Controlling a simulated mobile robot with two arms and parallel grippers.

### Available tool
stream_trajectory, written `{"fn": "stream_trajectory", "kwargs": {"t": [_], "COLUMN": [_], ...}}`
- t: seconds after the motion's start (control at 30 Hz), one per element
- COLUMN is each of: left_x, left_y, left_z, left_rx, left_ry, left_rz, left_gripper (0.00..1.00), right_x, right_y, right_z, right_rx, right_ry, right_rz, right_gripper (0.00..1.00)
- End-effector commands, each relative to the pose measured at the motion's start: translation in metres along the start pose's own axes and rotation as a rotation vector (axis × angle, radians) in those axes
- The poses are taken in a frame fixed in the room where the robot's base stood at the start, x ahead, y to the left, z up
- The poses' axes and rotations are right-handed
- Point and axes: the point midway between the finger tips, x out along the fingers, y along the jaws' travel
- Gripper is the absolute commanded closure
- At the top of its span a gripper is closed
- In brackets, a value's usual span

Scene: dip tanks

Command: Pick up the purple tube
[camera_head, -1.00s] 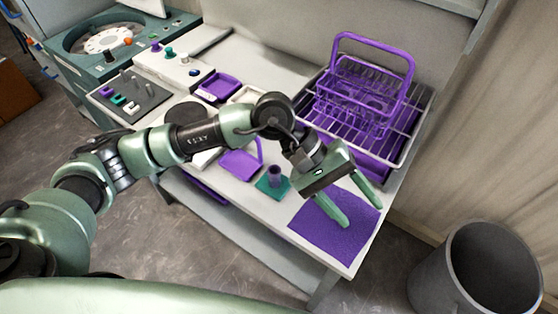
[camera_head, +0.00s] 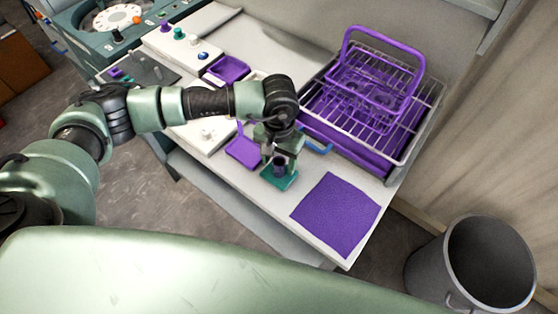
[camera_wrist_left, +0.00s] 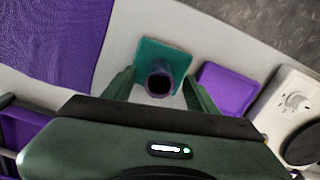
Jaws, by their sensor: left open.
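The purple tube (camera_head: 279,170) stands upright on a teal square base (camera_head: 283,185) near the front of the bench. In the left wrist view I look down on the open top of the tube (camera_wrist_left: 160,80), with the teal base (camera_wrist_left: 152,50) behind it. My left gripper (camera_head: 281,162) is open above the base, pointing down. In the left wrist view its fingers (camera_wrist_left: 158,84) are on either side of the tube, with gaps visible; no grip shows. The arm partly hides the tube in the head view. My right gripper is not in view.
A purple mat (camera_head: 336,214) lies to the right. A wire rack (camera_head: 425,95) with a purple basket (camera_head: 384,54) stands behind it. A purple scoop-like piece (camera_head: 243,152) lies close left of the base. A grey bin (camera_head: 425,268) stands on the floor at right.

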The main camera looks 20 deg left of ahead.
Motion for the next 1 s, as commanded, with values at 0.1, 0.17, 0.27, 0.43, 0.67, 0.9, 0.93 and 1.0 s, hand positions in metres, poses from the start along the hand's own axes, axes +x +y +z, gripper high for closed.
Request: {"fn": "stream_trajectory", "kwargs": {"t": [0.1, 0.17, 0.27, 0.43, 0.67, 0.9, 0.93, 1.0], "left_x": [0.006, 0.007, 0.007, 0.006, 0.006, 0.001, -0.001, -0.007], "left_y": [0.0, 0.0, 0.0, 0.0, 0.0, 0.0, 0.0, 0.0], "left_z": [0.0, 0.0, 0.0, 0.0, 0.0, -0.001, -0.001, -0.001], "left_rx": [0.001, 0.001, 0.001, 0.001, 0.0, 0.0, 0.0, 0.0], "left_ry": [0.0, 0.001, 0.001, 0.001, 0.001, 0.003, 0.004, 0.004], "left_rz": [0.0, 0.0, 0.0, 0.0, 0.001, 0.001, 0.002, 0.002], "left_gripper": [0.42, 0.42, 0.42, 0.81, 1.0, 1.0, 1.0, 1.0], "right_x": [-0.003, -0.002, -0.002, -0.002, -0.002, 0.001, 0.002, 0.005], "right_y": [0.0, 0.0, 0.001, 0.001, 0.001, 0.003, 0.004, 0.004], "right_z": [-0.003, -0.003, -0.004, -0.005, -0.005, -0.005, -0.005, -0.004], "right_rx": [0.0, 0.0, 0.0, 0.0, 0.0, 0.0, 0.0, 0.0], "right_ry": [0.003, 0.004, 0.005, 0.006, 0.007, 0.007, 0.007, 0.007], "right_rz": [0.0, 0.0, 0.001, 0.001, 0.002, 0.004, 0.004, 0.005], "right_gripper": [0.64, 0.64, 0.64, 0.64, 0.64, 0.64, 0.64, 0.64]}}
